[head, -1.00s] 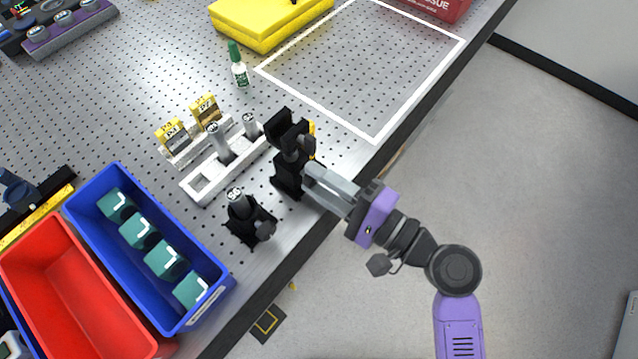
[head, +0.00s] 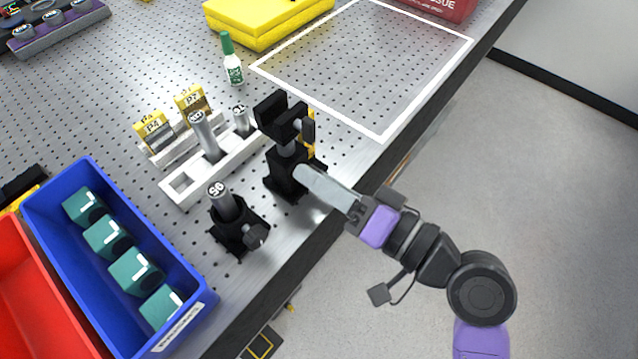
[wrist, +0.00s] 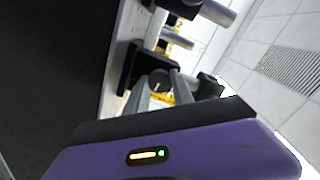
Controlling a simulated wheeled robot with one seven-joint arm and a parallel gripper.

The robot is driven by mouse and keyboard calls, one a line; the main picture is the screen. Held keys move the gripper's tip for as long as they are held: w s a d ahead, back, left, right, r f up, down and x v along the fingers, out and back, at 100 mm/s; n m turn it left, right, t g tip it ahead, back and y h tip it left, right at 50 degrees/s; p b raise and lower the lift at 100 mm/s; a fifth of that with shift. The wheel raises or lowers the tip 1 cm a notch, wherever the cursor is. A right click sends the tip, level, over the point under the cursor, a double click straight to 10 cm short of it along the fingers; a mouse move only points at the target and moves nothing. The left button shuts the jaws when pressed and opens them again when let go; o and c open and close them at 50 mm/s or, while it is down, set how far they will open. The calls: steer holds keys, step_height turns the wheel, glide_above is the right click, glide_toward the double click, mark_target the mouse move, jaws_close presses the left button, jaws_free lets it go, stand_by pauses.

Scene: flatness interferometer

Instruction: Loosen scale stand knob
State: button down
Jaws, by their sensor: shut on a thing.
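The scale stand (head: 285,172) is a black base with a short grey post and a dark clamp head, near the table's front edge. In the head view the fingers hide this knob. A yellow part shows behind the stand's post.
A second black stand (head: 238,238) with a post marked 50 and its own knob stands to the left. A white rack (head: 180,188) with grey posts is behind. A blue bin (head: 190,285) of teal blocks is at lower left. A white-outlined area (head: 375,70) is clear.

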steer(key=shift+f+n+b, duration=0.15)
steer(key=shift+n+b, duration=0.25)
steer(key=shift+n, duration=0.2)
steer(key=c, duration=1.1)
jaws_free()
steer(key=shift+d, duration=0.1)
steer(key=b+v, duration=0.1)
steer(key=v, duration=0.6)
steer(key=shift+s+d, duration=0.2)
steer(key=shift+s, duration=0.1)
